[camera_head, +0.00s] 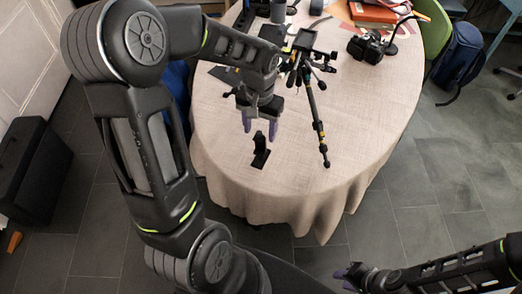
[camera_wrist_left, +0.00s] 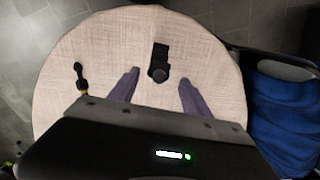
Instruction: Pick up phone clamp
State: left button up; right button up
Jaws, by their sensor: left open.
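The phone clamp (camera_head: 261,152) is a small black piece standing on the cloth-covered table (camera_head: 225,130) near its front edge. In the left wrist view the phone clamp (camera_wrist_left: 159,62) shows from above, between and just beyond my fingertips. My left gripper (camera_head: 259,125) is open and empty, with its purple fingers apart above and just behind the clamp. It also shows in the left wrist view (camera_wrist_left: 158,82). My right gripper (camera_head: 352,273) is low at the bottom of the head view, away from the table; its jaw opening is not clear.
A black tripod (camera_head: 318,118) stands on the table just right of my left gripper, one leg reaching toward the front edge. A camera (camera_head: 368,47) and orange books (camera_head: 372,12) lie farther back. The cloth right of the tripod is clear. A blue backpack (camera_head: 459,58) is beyond the table.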

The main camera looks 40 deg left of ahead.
aim_at(261, 148)
pick_arm(q)
jog(key=shift+f, duration=0.1)
jog(key=f+p, duration=0.1)
jog(key=f, duration=0.4)
jog(key=shift+d, duration=0.2)
jog(key=shift+c, duration=0.5)
grip_shut()
dwell(0.4)
dwell(0.8)
